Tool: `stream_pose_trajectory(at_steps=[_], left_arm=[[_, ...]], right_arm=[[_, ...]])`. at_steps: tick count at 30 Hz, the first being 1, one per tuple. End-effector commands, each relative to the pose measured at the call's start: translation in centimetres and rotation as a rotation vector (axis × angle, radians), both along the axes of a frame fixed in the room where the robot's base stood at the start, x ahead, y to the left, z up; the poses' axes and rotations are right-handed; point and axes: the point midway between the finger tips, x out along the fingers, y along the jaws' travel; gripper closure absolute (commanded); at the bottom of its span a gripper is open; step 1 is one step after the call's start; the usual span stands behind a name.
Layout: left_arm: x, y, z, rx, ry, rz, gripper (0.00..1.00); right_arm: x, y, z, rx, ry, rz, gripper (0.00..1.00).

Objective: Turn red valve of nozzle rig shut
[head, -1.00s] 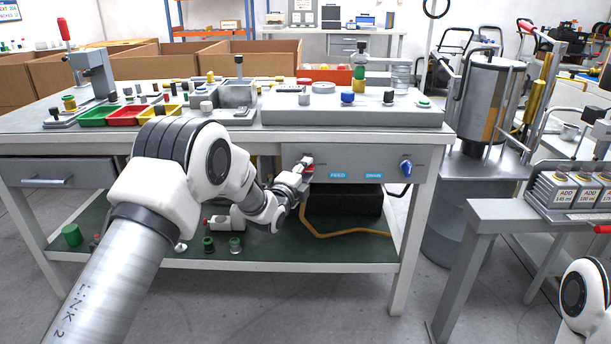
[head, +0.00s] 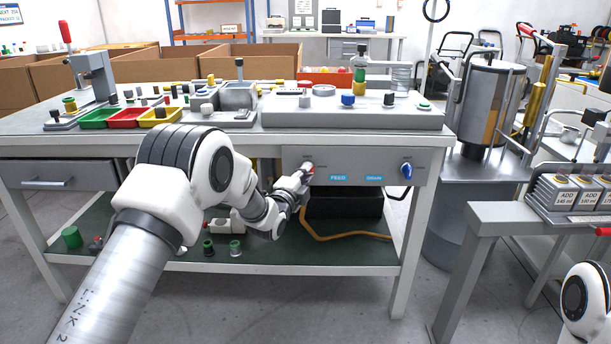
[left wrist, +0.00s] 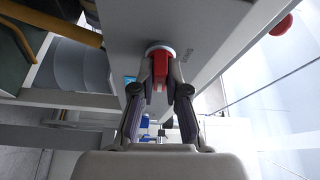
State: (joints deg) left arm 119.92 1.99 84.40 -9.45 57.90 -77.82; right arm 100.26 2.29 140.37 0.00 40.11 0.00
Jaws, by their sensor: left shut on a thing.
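The red valve (head: 310,171) is on the front panel (head: 345,158) under the nozzle rig's bench top, left of the blue FEED label. My left gripper (head: 304,176) is at the panel, shut on the valve's handle and hiding much of it in the head view. In the left wrist view, the red handle (left wrist: 161,69) sits between the two fingertips (left wrist: 160,84), in front of a pale round collar. My right gripper is out of view; only part of the right arm shows at the lower right.
A blue valve (head: 407,170) is on the same panel, right of the DRAIN label. A black box (head: 345,203) and an orange hose (head: 345,236) are below the panel. A side bench (head: 500,212) stands at the right.

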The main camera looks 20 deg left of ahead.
Motion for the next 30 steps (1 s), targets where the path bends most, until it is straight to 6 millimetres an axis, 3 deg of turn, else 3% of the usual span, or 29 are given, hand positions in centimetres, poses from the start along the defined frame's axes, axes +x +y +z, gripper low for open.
stream_pose_trajectory(at_steps=[30], left_arm=[[0.1, -0.4, -0.5, -0.897, -0.257, -0.001, 1.0]], right_arm=[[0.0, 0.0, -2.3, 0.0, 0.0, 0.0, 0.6]])
